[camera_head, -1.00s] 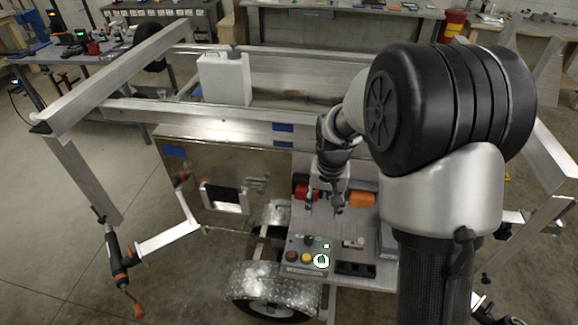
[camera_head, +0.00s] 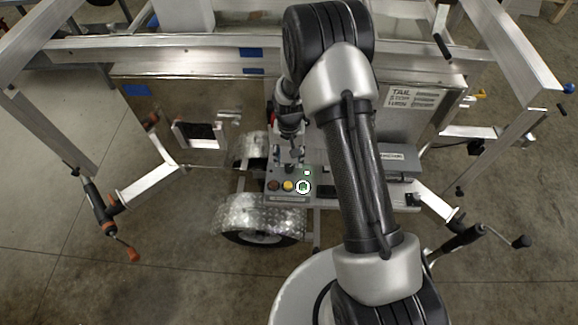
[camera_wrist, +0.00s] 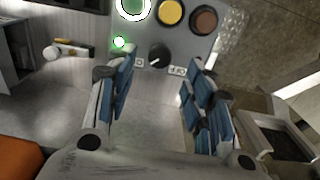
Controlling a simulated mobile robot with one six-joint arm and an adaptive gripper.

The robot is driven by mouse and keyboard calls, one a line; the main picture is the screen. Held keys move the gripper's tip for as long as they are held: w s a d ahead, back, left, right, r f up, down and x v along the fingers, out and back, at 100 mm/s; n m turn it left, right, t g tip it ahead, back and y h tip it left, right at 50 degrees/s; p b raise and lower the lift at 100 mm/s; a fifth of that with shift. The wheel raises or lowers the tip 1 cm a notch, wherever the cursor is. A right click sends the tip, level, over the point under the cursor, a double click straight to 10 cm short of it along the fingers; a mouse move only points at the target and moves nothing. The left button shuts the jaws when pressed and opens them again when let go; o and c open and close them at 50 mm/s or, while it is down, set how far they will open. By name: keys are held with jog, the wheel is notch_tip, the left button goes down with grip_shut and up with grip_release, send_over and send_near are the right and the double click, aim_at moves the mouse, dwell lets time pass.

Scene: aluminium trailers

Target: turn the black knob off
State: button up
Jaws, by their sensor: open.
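The black knob (camera_wrist: 159,55) sits on a grey control panel (camera_wrist: 178,44), between two small white labels. Its white pointer mark slants to the lower left in the wrist view. My gripper (camera_wrist: 157,76) is open, its blue-padded fingers on either side of the knob's line, and the knob shows in the gap just beyond them. Nothing is between the fingers. In the head view my gripper (camera_head: 293,158) points down over the back of the panel (camera_head: 287,198), and the knob is largely hidden there.
A lit green button (camera_head: 303,187), a yellow button (camera_head: 288,185) and a red-brown button (camera_head: 273,184) share the panel. A small green light (camera_wrist: 119,42) glows beside the knob. A wheel fender (camera_head: 258,214) lies below; a grey box (camera_head: 398,160) stands right.

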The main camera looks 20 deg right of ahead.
aim_at(289, 167)
notch_tip(289, 167, down, 5)
jog(key=shift+f+b, duration=0.15)
jog(key=shift+b, duration=0.3)
jog(key=shift+c, duration=0.5)
jog(key=c, duration=1)
